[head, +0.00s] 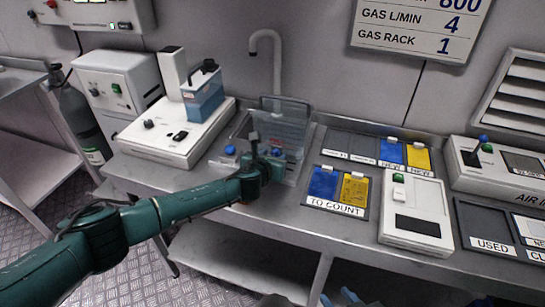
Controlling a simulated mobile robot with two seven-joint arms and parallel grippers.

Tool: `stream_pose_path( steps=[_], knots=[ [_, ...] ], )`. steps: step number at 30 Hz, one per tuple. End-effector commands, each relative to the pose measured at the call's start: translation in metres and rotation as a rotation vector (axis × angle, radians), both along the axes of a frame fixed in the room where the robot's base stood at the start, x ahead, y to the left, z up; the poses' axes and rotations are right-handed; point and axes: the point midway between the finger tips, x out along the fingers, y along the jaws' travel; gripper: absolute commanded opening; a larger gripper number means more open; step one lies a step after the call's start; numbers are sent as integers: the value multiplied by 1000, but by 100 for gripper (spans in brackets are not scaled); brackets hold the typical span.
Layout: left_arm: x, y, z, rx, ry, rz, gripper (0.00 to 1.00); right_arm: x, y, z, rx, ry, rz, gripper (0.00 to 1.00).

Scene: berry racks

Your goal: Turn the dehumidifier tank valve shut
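A clear tank (287,122) with a dark handle stands in the sink area under the curved tap. A blue knob (277,152) shows low on its front; I take this for the tank valve, but its setting is too small to read. My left gripper (256,148) is right in front of the tank, beside the blue knob. Its fingers are dark and small, partly hidden by my wrist, so I cannot tell whether they are open or touch the knob. A second blue knob (230,150) is to the left. My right gripper is not clearly visible.
A white machine (160,136) with a blue-filled container (204,94) stands left of the sink. Right of it are a card tray (340,208) labelled TO COUNT and a white device (416,208). The tap (277,62) rises behind the tank. A gas cylinder (76,117) stands left.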

Motion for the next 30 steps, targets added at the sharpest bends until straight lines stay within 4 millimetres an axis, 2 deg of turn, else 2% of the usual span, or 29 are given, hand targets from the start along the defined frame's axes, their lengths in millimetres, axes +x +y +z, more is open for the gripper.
stream_pose_path(
  steps=[1,16,23,30],
  knots=[
    [0,0,0,0,0,0,40,-1,0,0,0,1,1,36],
    [0,0,0,1,1,1,0,-3,0,-6,-3,13,1,36],
    [0,1,-1,-22,8,0,0,-2,0,-5,-3,13,1,36],
    [0,3,-1,-134,44,2,0,-2,-1,-3,-4,11,0,36]
  ],
)
